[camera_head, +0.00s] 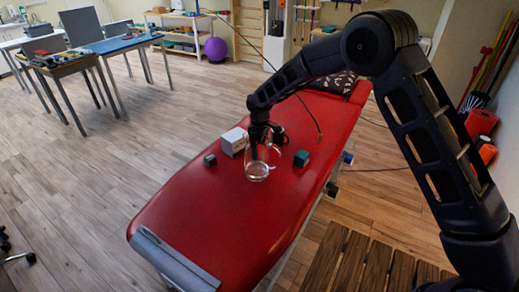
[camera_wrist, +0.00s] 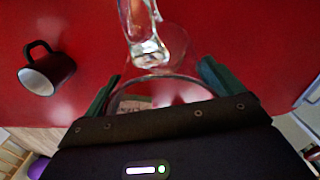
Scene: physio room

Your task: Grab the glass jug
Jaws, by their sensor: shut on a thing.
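The clear glass jug (camera_head: 257,172) stands on the red treatment table, below my gripper (camera_head: 262,150). In the wrist view the jug (camera_wrist: 168,88) is between the two green fingers of my gripper (camera_wrist: 160,78), with its round rim close to the palm and its thick handle pointing up in the picture. My gripper is shut on the jug, one finger on each side. The exact finger contact and the jug's far side are hard to see through the glass. I cannot tell whether its base still touches the table.
A black mug (camera_wrist: 62,68) is beside the jug, partly behind my gripper in the head view. On the red table (camera_head: 190,220) are a white box (camera_head: 234,141), a small grey cube (camera_head: 210,160) and a teal cube (camera_head: 301,159). The table's near half is clear.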

